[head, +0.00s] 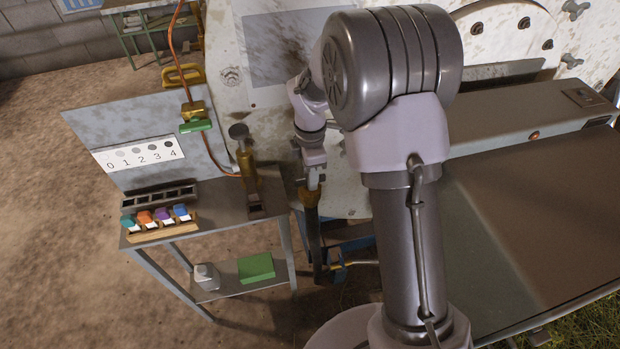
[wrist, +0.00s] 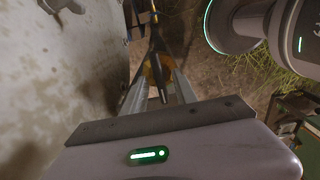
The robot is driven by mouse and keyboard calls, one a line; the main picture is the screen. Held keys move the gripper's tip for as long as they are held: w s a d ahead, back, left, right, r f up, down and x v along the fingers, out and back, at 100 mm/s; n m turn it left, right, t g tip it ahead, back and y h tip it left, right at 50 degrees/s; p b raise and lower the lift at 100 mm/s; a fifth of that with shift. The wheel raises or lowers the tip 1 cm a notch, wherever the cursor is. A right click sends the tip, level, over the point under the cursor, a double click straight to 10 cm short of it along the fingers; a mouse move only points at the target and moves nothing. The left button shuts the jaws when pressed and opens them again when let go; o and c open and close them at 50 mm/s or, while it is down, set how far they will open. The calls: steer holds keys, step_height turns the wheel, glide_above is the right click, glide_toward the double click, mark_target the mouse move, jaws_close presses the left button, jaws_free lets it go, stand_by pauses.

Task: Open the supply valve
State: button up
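My gripper (head: 314,178) points down beside the white, stained tank (head: 340,200). A brass valve body (head: 308,197) sits right below it on a dark upright pipe (head: 314,240). In the wrist view my gripper (wrist: 158,84) has its two fingers spread apart. The brass valve body (wrist: 150,74) and a narrow dark bar, perhaps its handle (wrist: 162,88), show between them. I cannot tell if the fingers touch the bar. Another brass valve with a green handle (head: 197,126) is on the copper pipe at the left. No label shows which one is the supply valve.
A metal table (head: 210,218) stands left, with a 0-to-4 chart (head: 138,152), several coloured-capped vials (head: 163,216) and a brass vessel (head: 247,165). Its lower shelf holds a green box (head: 256,268) and a small white bottle (head: 207,277). Open dirt floor lies further left.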

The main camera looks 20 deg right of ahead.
steer(key=shift+c, duration=0.2)
jaws_close()
steer(key=shift+m+p, duration=0.3)
steer(key=shift+m, duration=0.1)
steer(key=m+p, duration=0.1)
steer(key=m, duration=0.2)
steer(key=m+p, duration=0.1)
steer(key=m, duration=0.4)
steer(key=shift+m+p, duration=0.3)
steer(key=m, duration=0.4)
steer(key=shift+m, duration=2.4)
